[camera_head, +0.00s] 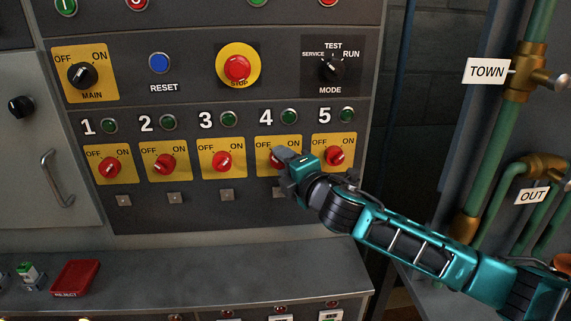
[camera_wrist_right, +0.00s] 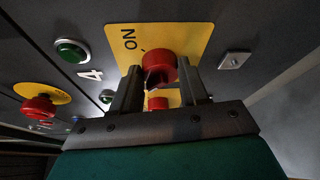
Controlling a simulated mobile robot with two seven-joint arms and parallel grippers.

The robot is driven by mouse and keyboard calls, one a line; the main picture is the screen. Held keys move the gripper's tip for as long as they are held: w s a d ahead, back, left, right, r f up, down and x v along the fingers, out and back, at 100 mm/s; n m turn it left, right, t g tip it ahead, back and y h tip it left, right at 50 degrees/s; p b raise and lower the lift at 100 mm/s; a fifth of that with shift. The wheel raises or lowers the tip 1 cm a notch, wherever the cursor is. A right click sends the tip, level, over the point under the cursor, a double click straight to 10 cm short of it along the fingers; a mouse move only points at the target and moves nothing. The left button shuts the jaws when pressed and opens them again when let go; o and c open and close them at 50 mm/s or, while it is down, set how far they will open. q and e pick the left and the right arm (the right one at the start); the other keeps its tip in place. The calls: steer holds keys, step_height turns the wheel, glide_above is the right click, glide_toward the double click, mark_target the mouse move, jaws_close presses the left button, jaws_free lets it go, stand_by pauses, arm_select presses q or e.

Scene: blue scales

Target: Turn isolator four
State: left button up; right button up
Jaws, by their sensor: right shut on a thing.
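Isolator four is a red rotary knob on a yellow OFF/ON plate (camera_head: 293,143), under the number 4 and a green lamp. In the head view only a bit of the knob (camera_head: 274,158) shows on the left of my gripper. My right gripper (camera_head: 283,158) is at this knob and hides most of it. In the right wrist view the red knob (camera_wrist_right: 158,68) sits between the two fingers (camera_wrist_right: 160,88), and the gripper is shut on it. The word ON shows on the plate (camera_wrist_right: 190,38). The knob's exact angle is hard to tell. My left gripper is not in view.
Isolator three (camera_head: 222,161) and isolator five (camera_head: 337,156) stand close on either side. Above are the red stop button (camera_head: 237,67) and the mode switch (camera_head: 331,69). A grey ledge (camera_head: 200,270) juts out below. Green pipes (camera_head: 490,170) stand at the right.

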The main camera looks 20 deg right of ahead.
stand_by(0.4)
steer(key=o, duration=1.1)
steer(key=shift+c, duration=0.2)
steer(key=s+r+b, duration=0.1)
steer(key=s, duration=1.1)
steer(key=shift+s+d, duration=0.4)
steer(key=shift+d, duration=0.05)
